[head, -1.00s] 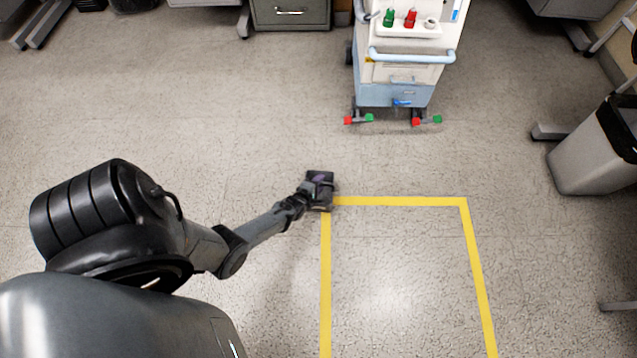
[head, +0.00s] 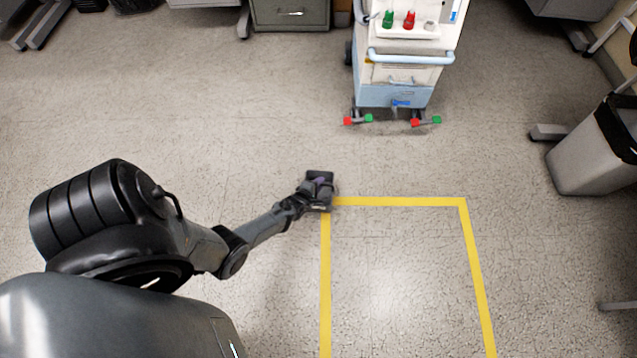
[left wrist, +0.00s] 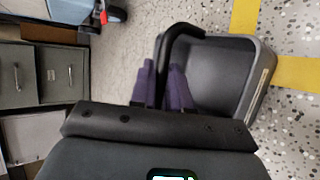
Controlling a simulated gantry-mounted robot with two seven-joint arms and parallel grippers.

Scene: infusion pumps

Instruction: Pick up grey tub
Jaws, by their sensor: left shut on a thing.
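The grey tub (left wrist: 218,75) fills the upper middle-right of the left wrist view, with a black bar handle (left wrist: 180,31) arching over its near side. In the head view the tub (head: 321,177) is a small dark shape at the yellow outline's upper left corner, partly hidden by my gripper. My left gripper (left wrist: 164,88) has its purple fingers on either side of the handle and is shut on it; it also shows in the head view (head: 316,188). I cannot tell whether the tub touches the floor. My right gripper is not in view.
A yellow tape outline (head: 400,202) on the floor encloses empty space. A white and blue cart (head: 392,95) stands beyond it. A grey bin (head: 585,165) with a black liner is at the right. Grey cabinets (head: 290,12) line the back. The floor between is clear.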

